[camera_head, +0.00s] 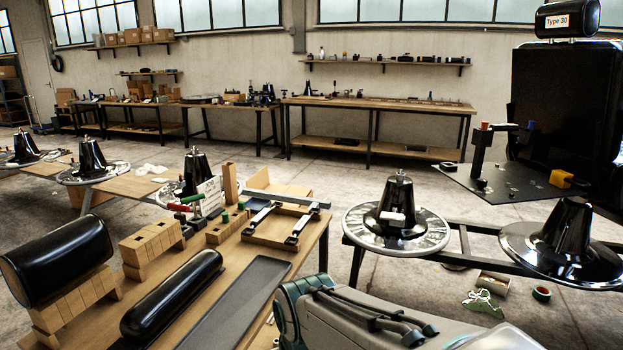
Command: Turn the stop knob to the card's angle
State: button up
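A "Type 30" label (557,21) is on the black headrest of the dark chair back at the far right. A white card (210,190) stands on the near wooden bench, its print too small to read. I cannot tell for sure which part is the stop knob. A black post fixture (481,152) with an orange top and a side arm stands on a dark plate at right. A red handle (178,207) and a green handle (192,199) lie beside the card. My body fills the bottom centre; I cannot make out my gripper there.
The near bench (262,258) holds black cushions, wooden blocks and a long dark tray. Round chrome chair bases (397,233) stand on a dark frame at right. A can (493,283) and tape roll (541,293) lie on the floor. Concrete floor is open beyond the bench.

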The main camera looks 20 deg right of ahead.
aim_at(482, 183)
jog(key=z, duration=1.9)
